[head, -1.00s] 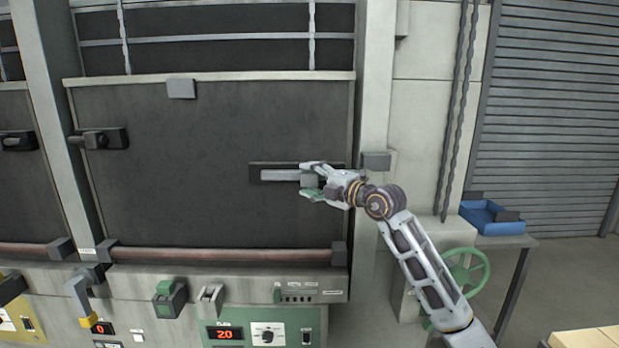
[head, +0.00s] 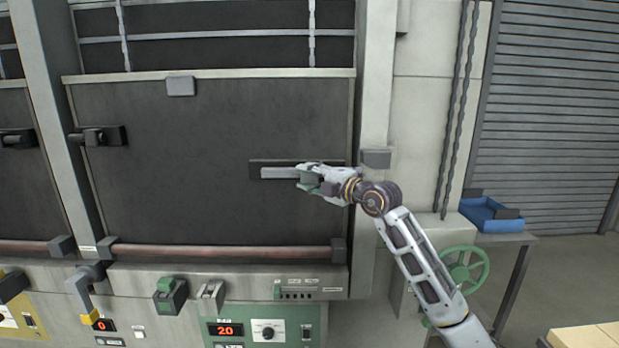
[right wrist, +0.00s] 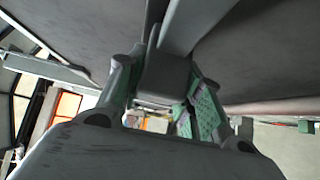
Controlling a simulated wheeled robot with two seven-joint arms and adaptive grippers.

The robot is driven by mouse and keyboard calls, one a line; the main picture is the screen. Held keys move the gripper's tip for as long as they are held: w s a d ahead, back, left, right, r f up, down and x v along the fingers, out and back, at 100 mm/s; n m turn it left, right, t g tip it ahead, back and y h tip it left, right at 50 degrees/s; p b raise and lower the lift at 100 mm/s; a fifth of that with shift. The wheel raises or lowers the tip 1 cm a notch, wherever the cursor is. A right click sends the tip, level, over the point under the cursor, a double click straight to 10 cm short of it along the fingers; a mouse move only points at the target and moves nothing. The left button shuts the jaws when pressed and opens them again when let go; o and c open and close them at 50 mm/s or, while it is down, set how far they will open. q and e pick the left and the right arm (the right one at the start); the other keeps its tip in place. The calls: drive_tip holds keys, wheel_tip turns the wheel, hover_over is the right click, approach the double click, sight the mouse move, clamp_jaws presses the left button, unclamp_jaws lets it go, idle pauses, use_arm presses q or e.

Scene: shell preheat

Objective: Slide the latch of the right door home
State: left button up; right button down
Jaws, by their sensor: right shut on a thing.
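The right door (head: 210,140) is a large dark panel that stands closed in its pale frame. Its latch (head: 279,173) is a light grey bar lying level on a dark backplate (head: 254,164) at the door's right side. My right gripper (head: 308,178) is shut on the latch's grey knob, which it mostly hides in the head view. In the right wrist view the knob (right wrist: 163,78) sits between the green-padded fingers, with the bar (right wrist: 195,22) running up from it. A grey block (head: 376,158) is on the frame post, right of and apart from the bar. My left gripper is out of view.
Another dark latch (head: 97,136) is at the door's left edge. Below are a reddish rail (head: 220,253) and a green control panel (head: 265,330) reading 20. A green handwheel (head: 464,270) and a blue tray (head: 491,216) stand at the right, near my forearm.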

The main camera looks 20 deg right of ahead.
drive_tip(key=s+d, duration=0.1)
drive_tip(key=d, duration=0.5)
drive_tip(key=shift+s+d+b, duration=0.2)
drive_tip(key=shift+s+b, duration=0.2)
drive_tip(key=shift+f, duration=0.1)
drive_tip(key=c, duration=1.3)
unclamp_jaws()
drive_tip(key=shift+d, duration=0.1)
drive_tip(key=o, duration=0.3)
drive_tip(key=shift+s+d, duration=0.1)
drive_tip(key=shift+d, duration=0.1)
drive_tip(key=shift+o, duration=0.2)
drive_tip(key=v, duration=1.2)
